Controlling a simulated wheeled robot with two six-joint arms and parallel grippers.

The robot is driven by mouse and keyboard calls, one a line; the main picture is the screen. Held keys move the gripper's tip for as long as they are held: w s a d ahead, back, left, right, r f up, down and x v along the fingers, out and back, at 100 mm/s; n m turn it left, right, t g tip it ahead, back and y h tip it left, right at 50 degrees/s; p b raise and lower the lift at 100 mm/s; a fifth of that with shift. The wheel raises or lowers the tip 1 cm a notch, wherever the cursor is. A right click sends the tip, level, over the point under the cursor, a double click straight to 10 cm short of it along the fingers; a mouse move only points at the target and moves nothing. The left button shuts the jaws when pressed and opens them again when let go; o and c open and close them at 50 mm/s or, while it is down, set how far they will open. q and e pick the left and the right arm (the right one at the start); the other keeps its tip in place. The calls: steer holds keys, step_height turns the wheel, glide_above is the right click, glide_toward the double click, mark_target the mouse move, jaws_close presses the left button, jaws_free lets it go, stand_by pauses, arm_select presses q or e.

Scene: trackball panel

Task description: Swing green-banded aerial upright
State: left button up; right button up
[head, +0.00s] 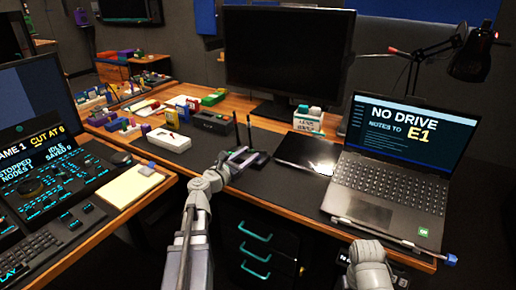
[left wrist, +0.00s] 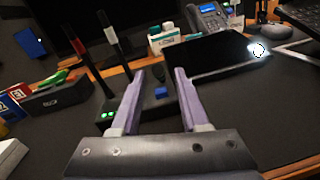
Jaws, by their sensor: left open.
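A small black box with green lights (left wrist: 108,115) stands on the dark desk mat, with thin dark aerials rising from it. In the head view the box (head: 256,160) shows two near-upright aerials. My left gripper (head: 243,158) is open and empty just in front of the box. In the left wrist view its fingers (left wrist: 160,78) partly hide the box.
A black tablet (head: 305,152) lies right of the box, and an open laptop (head: 395,180) stands farther right. A dark holder (head: 212,122) and a white box (head: 169,139) are to the left. A monitor (head: 285,50) stands behind. My right forearm is low at the right.

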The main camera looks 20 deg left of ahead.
arm_select(q)
steer(key=w, duration=0.3)
steer(key=w+d, duration=0.1)
steer(key=w, duration=0.1)
steer(key=shift+w, duration=0.35)
jaws_close()
stand_by(1.2)
